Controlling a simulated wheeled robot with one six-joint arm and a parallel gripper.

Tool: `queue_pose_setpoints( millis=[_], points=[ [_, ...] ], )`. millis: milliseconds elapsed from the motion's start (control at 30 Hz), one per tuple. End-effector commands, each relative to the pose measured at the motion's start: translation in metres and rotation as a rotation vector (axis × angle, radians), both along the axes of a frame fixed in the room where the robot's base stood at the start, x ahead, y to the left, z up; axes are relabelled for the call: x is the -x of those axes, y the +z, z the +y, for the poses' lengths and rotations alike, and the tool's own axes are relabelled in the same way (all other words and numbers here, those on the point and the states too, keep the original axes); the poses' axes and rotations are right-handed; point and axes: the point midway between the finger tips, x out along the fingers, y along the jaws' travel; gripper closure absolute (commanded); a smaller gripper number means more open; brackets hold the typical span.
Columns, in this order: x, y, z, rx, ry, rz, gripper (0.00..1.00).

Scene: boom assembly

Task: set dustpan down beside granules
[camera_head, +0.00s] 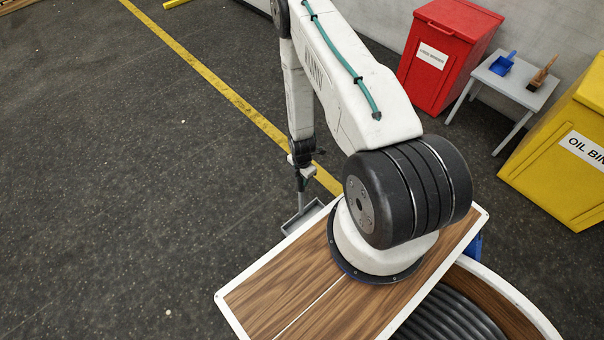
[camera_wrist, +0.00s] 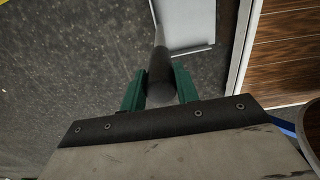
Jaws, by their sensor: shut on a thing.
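My gripper (camera_head: 302,172) hangs low beyond the far edge of my wood-topped base. In the wrist view its green fingers (camera_wrist: 160,94) are shut on the dark round handle of the dustpan. The dustpan (camera_head: 296,224) is grey, with its pan below the gripper, near the floor and close to the base's far-left edge. The base partly hides it, and I cannot tell whether it touches the floor. Its pale grey pan also shows at the top of the wrist view (camera_wrist: 188,24). I cannot make out a clear patch of granules; only small pale specks show on the floor.
A yellow line (camera_head: 215,84) crosses the dark speckled floor. The floor at left is open.

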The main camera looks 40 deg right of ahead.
Motion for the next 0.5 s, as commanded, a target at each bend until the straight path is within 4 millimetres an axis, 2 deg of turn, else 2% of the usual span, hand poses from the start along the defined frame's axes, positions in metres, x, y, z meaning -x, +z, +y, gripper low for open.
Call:
queue_pose_setpoints(
  millis=[167, 500],
  points=[
    [0.009, -0.002, 0.007, -0.001, 0.000, 0.003, 1.00],
    [0.008, -0.033, 0.006, -0.001, 0.000, 0.002, 1.00]
  ],
)
